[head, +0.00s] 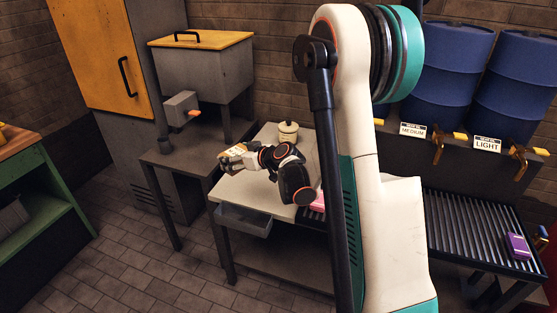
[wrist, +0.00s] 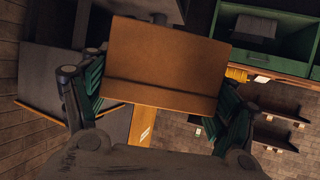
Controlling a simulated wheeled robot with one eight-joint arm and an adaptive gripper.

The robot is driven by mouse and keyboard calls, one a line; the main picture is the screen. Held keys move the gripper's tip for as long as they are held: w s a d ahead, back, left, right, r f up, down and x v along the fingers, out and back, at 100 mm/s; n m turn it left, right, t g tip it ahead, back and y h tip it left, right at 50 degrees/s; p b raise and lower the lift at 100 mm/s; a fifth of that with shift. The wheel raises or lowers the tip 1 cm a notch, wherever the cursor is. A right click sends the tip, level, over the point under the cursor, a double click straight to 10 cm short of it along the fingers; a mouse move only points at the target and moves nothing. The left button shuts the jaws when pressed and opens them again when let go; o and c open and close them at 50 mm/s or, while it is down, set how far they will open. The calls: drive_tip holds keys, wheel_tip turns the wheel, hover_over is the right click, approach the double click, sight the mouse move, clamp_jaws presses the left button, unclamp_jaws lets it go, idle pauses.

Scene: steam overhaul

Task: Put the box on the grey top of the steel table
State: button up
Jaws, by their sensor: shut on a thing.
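My gripper (head: 230,156) is shut on a box; the box (wrist: 165,62) fills the upper middle of the wrist view as a brown-orange block between my two green-padded fingers (wrist: 158,100). In the head view the gripper is small and seen from the side, above the left edge of a table with a pale grey top (head: 262,186), and the box is hard to tell apart from the fingers. The gap between box and top cannot be judged. My arm hides part of the table's right side.
A cream pot (head: 288,132) stands at the back of the pale top. A pink thing (head: 318,201) shows partly behind my arm. A darker table (head: 178,157) with a grey tank stands left. Bare top shows at front left.

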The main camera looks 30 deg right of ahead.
drive_tip(key=w+d+f, duration=0.1)
drive_tip(key=w+d, duration=0.6)
drive_tip(key=d, duration=0.5)
wheel_tip(320, 180, down, 15)
drive_tip(key=b, duration=0.6)
drive_tip(key=shift+w+d+f, duration=0.1)
drive_tip(key=shift+w, duration=0.05)
drive_tip(key=shift+f+b, duration=1)
drive_tip(key=shift+f, duration=1.4)
drive_tip(key=o, duration=1.3)
drive_tip(key=shift+r, duration=0.1)
